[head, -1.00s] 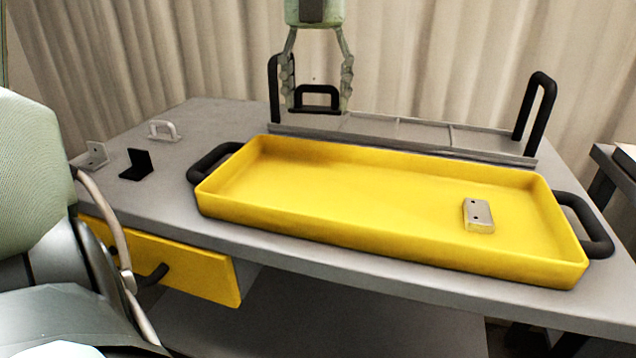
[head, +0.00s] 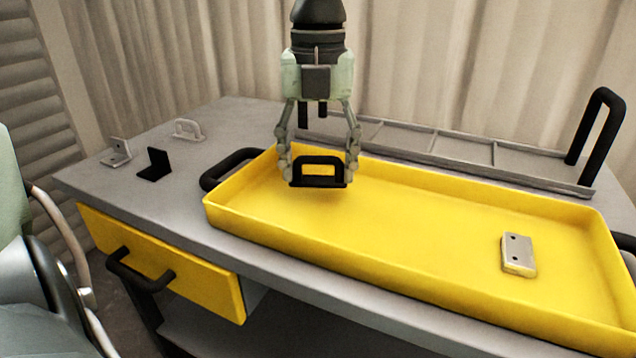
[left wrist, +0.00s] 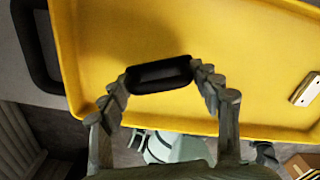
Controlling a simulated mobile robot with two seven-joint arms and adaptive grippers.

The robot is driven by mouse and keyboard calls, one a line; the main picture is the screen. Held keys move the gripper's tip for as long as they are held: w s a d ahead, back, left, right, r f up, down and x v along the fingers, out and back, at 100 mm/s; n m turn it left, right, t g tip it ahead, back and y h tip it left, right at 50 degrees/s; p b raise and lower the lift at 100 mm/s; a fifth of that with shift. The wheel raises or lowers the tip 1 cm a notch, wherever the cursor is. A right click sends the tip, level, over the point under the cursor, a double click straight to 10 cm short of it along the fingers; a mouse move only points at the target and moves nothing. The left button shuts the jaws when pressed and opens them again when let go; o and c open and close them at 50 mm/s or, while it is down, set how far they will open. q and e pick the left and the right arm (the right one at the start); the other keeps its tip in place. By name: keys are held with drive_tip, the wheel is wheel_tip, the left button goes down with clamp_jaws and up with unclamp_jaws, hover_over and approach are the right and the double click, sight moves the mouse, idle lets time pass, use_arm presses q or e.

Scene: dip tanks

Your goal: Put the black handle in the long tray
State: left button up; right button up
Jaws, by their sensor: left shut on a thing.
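The black handle (head: 320,161) is a small U-shaped bar on a flat foot. My left gripper (head: 319,170) is shut on it, a finger at each end. In the head view it hangs in front of the back left part of the long yellow tray (head: 400,277). In the left wrist view the black handle (left wrist: 160,76) is between the fingertips, with the yellow tray floor (left wrist: 240,60) below it. The handle appears held above the tray floor, not resting on it. My right gripper is not in view.
A silver block with two holes (head: 518,254) lies in the tray's right part. A black bracket (head: 154,164), a grey bracket (head: 116,151) and a light grey handle (head: 188,129) stand on the table at left. A grey divided rack (head: 465,147) with tall black handles lies behind the tray.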

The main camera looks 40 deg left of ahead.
sight(318, 180)
use_arm(q)
wheel_tip(318, 180, down, 4)
drive_tip(key=shift+r, duration=0.25)
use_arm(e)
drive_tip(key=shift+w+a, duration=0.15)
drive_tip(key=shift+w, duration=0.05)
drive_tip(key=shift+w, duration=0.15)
use_arm(q)
drive_tip(key=shift+f, duration=0.15)
drive_tip(key=o, duration=1.4)
drive_tip(key=shift+c, duration=0.2)
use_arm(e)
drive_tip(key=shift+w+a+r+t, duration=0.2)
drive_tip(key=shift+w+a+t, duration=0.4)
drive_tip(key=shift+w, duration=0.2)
